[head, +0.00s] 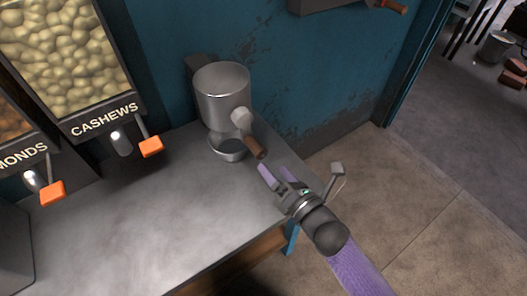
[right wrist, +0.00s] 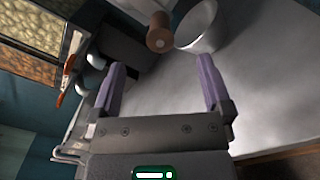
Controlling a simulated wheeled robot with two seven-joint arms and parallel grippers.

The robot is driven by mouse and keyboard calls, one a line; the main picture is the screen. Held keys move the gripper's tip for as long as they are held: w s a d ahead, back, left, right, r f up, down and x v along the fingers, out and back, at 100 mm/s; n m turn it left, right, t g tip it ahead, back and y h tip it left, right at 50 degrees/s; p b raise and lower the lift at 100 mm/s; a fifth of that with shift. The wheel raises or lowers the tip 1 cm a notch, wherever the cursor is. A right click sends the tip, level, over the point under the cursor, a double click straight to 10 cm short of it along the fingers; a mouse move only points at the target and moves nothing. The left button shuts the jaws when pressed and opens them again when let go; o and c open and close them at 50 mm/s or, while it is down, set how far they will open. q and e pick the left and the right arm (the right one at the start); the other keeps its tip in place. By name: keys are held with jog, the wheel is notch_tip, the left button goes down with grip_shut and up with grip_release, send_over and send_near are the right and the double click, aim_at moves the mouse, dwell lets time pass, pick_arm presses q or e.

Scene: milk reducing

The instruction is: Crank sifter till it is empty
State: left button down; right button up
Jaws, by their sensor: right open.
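The metal sifter (head: 223,92) stands against the blue wall at the back of the counter. Its crank has a brown handle (head: 255,148) that points toward the lower right. A metal bowl (head: 229,149) sits under the sifter. My right gripper (head: 274,172) is open and empty, just in front of the handle and apart from it. In the right wrist view, the handle (right wrist: 159,34) shows beyond the two purple fingers (right wrist: 160,66), between their lines. The contents of the sifter and bowl cannot be seen. My left gripper is not in view.
The grey counter (head: 150,215) is clear in front. Dispensers marked cashews (head: 105,118) and almonds stand at the left, with orange levers (head: 151,147). The blue wall (head: 310,90) is close behind the sifter. Open floor (head: 430,200) lies right of the counter.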

aim_at(262, 157)
jog(key=b+x, duration=0.2)
jog(key=x, duration=0.4)
jog(key=shift+w+a+f+b, duration=0.15)
jog(key=shift+w+a+b, duration=0.05)
jog(key=shift+b, duration=0.2)
jog(key=shift+w+a, duration=0.3)
jog(key=shift+w, duration=0.15)
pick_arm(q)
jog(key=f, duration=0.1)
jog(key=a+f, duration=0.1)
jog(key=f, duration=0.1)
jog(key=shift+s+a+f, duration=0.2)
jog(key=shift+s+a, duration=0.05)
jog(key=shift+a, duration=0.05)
pick_arm(e)
jog(key=c, duration=1.2)
jog(key=shift+c, duration=0.5)
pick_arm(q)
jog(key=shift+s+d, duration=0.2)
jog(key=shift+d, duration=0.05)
pick_arm(e)
jog(key=shift+a, duration=0.1)
